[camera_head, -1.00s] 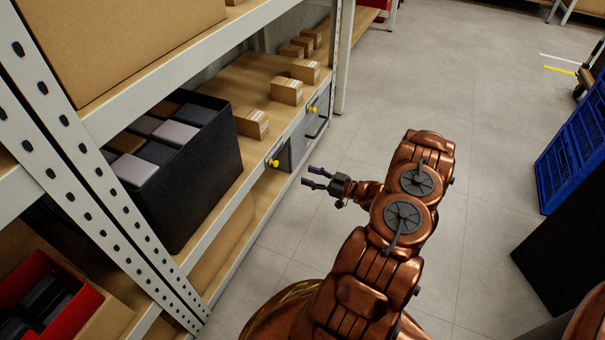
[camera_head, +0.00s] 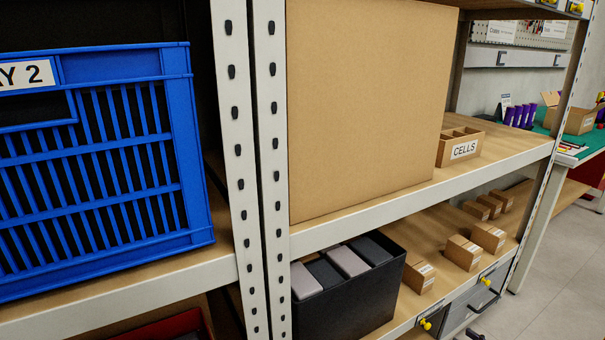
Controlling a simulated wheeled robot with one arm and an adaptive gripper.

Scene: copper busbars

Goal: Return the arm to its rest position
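Of my arm, only what looks like a dark fingertip of my gripper (camera_head: 476,335) shows, at the bottom edge of the head view. It is just right of a yellow knob (camera_head: 425,325) on the grey drawer unit (camera_head: 462,310) under the lower shelf. The rest of my gripper and arm is out of the frame, so its opening and any contact with the drawer cannot be told.
White shelf posts (camera_head: 236,150) stand in front, with a blue crate (camera_head: 100,170) at left. A large cardboard box (camera_head: 365,100) and a CELLS box (camera_head: 460,148) sit on the upper board. A black bin (camera_head: 350,305) and small cartons (camera_head: 463,252) are below. Floor (camera_head: 560,280) is clear at right.

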